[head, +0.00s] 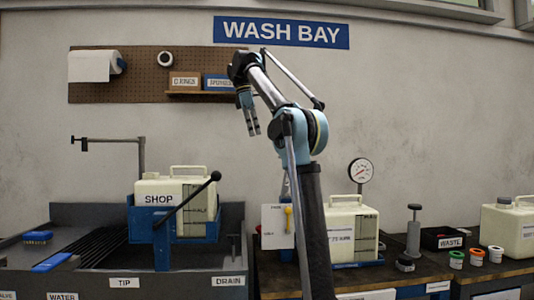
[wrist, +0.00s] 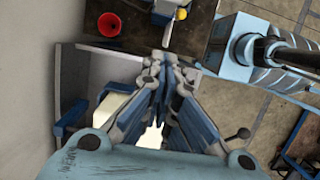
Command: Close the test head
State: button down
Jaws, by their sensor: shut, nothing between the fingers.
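No part in view is labelled as the test head, so I cannot tell for sure which it is. A white panel (head: 271,238) with a yellow handle (head: 288,218) stands behind my arm, partly hidden by it. The handle hangs roughly upright. A yellow part also shows at the top of the wrist view (wrist: 181,14), beside a pale bar. My gripper (head: 253,130) is raised in front of the wall, pointing down, above and left of the panel. Its fingers are together and empty in the wrist view (wrist: 165,65).
A white SHOP tank (head: 160,187) sits in a blue cradle with a black ball-ended lever (head: 188,206) at left. A pressure gauge (head: 360,170), a second tank (head: 353,222) and a WASTE bin (head: 440,239) stand at right. A red funnel (wrist: 108,24) shows in the wrist view.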

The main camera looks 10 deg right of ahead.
jog(key=d+f, duration=0.6)
jog(key=f, duration=0.3)
jog(key=shift+d+f, duration=0.25)
jog(key=shift+d, duration=0.1)
jog(key=shift+a+r, duration=0.1)
dwell(0.5)
